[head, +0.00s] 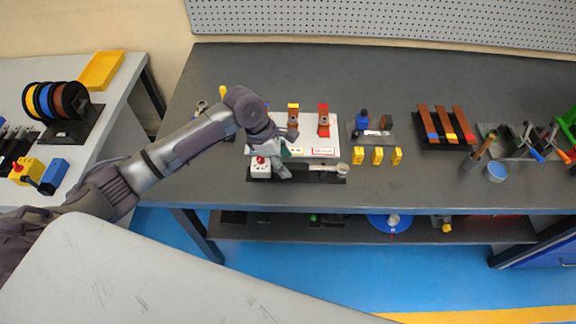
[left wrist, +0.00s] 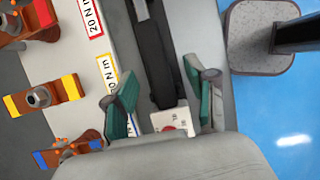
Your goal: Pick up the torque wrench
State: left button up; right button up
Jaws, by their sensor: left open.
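The torque wrench (head: 325,168) lies flat on a dark base on the grey workbench, its round silver head at the right end. A white block with a red top (head: 260,167) sits at the base's left end. My left gripper (head: 283,168) is low over the wrench's left part and hides some of it. In the left wrist view, its two teal-padded fingers (left wrist: 160,105) are apart, with the dark handle strip (left wrist: 155,60) running between them. Whether the fingers touch the wrench cannot be told. My right gripper is not in view.
Just behind the wrench, a white board (head: 310,125) carries copper busbar pieces with coloured ends and torque labels. Several yellow blocks (head: 378,156) and a rack of copper bars (head: 446,125) stand to the right. The bench's front strip is clear.

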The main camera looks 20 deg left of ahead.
aim_at(287, 165)
pick_arm(q)
jog(key=shift+x, duration=1.5)
jog(key=shift+w, duration=0.15)
grip_shut()
